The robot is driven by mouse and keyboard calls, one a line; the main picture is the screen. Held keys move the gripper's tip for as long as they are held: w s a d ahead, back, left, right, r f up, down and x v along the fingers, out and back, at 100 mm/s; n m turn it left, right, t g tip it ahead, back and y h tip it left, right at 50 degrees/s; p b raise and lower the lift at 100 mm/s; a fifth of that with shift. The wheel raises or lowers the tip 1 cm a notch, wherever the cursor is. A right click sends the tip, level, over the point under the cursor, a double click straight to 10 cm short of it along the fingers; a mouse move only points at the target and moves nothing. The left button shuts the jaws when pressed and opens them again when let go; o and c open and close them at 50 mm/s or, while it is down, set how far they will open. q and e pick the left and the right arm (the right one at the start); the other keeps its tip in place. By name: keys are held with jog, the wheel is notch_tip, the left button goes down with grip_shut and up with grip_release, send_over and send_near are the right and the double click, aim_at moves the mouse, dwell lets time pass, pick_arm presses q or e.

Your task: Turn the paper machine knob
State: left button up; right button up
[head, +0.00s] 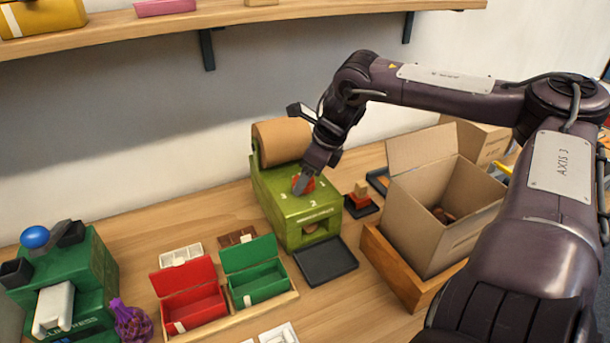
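The paper machine (282,208) is a green box with a brown paper roll (281,141) at its back, standing against the wall near the middle of the head view. Its red knob (308,184) sits on the sloped top, partly hidden by my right gripper. My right gripper (301,184) reaches down from the right with its fingertips at the knob. I cannot tell whether the fingers are closed on it or only beside it. My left gripper is not in view.
A cardboard box (430,235) in a wooden tray stands right of the machine. A black tray (325,262) lies in front of it. Red (190,299) and green (255,275) open boxes sit front left. A green press (75,290) is at far left. A shelf (230,16) hangs above.

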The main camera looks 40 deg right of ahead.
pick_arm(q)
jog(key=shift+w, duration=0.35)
pick_arm(e)
jog(key=shift+w+a+f, duration=0.1)
jog(key=shift+a+f, duration=0.05)
jog(key=shift+f, duration=0.3)
jog(key=c, duration=1)
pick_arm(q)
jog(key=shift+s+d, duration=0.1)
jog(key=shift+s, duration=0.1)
pick_arm(e)
jog(key=shift+o, duration=0.2)
